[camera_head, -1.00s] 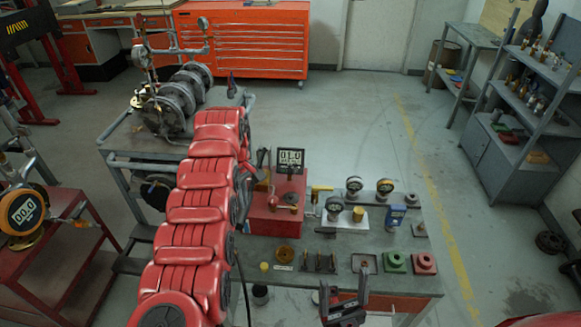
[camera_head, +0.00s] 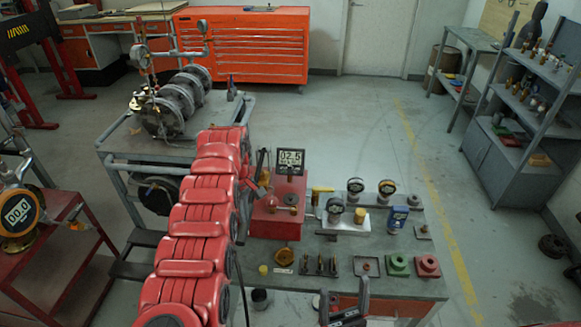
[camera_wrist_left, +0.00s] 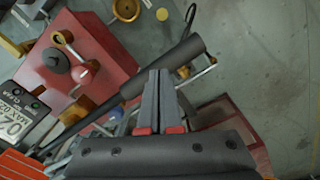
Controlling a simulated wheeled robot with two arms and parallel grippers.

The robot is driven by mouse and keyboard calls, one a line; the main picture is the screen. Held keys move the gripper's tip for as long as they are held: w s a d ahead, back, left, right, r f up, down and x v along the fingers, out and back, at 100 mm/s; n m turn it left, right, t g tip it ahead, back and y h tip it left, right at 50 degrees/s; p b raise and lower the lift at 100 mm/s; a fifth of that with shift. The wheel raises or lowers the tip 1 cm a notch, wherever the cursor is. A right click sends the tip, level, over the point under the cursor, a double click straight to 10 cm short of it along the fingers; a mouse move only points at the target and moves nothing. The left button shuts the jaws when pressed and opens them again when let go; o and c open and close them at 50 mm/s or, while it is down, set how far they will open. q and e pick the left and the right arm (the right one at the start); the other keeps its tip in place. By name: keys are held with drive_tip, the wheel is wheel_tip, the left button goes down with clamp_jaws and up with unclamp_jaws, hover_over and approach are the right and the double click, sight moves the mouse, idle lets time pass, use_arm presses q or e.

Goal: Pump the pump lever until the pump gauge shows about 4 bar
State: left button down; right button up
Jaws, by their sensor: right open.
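The red pump block (camera_head: 268,222) stands on the grey bench, with the pump gauge (camera_head: 290,160) on top. Its display appears to read 02.5. In the left wrist view the display (camera_wrist_left: 14,122) is upside down at the left edge. The black pump lever (camera_wrist_left: 170,68) runs diagonally across that view. My left gripper (camera_wrist_left: 158,75) has its fingers close together, overlapping the lever's handle; contact is not certain. In the head view my red left arm mostly hides this gripper. My right gripper (camera_head: 345,292) is open and empty at the bench's front edge.
A cart with a large flanged valve (camera_head: 175,105) stands behind left. A yellow gauge (camera_head: 20,212) is at far left.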

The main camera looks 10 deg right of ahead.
use_arm(q)
wheel_tip(320, 180, up, 9)
drive_tip(key=p, duration=0.1)
idle(0.4)
idle(1.5)
drive_tip(key=shift+f+b, duration=1.2)
drive_tip(key=shift+f, duration=0.35)
wheel_tip(320, 180, up, 3)
drive_tip(key=shift+r+p, duration=0.2)
drive_tip(key=shift+p, duration=0.85)
drive_tip(key=shift+f, duration=0.1)
